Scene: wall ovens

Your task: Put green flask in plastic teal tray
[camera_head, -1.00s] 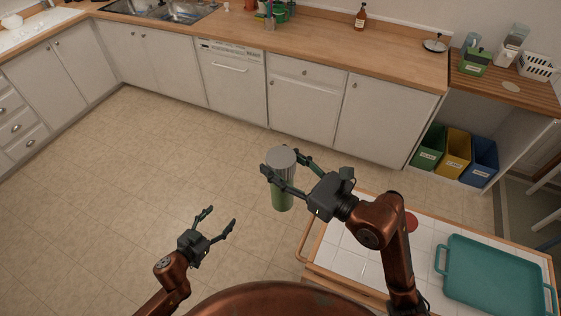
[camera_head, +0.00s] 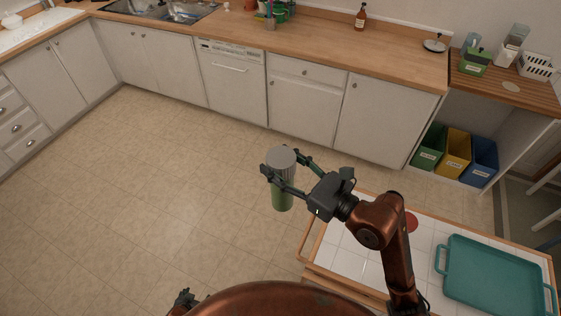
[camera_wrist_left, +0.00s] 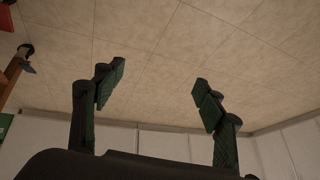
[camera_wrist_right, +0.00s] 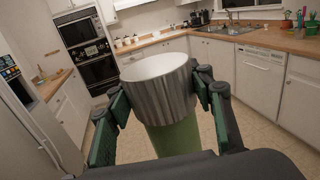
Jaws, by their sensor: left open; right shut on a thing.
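The green flask (camera_head: 283,197) has a ribbed grey top and hangs upright above the floor, left of the tiled cart. My right gripper (camera_head: 284,174) is shut on it around the grey part. In the right wrist view the flask (camera_wrist_right: 172,136) stands between both fingers, its pale round top facing up. The teal tray (camera_head: 490,272) lies flat and empty on the cart at the right, apart from the flask. My left gripper is mostly hidden behind my body at the bottom of the head view. In the left wrist view it (camera_wrist_left: 155,100) is open and empty.
The tray rests on the white-tiled cart top (camera_head: 340,256) with a wooden rim and a side handle. A red round thing (camera_head: 410,221) lies on the cart beyond my right arm. Green, yellow and blue bins (camera_head: 454,154) stand under the far counter.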

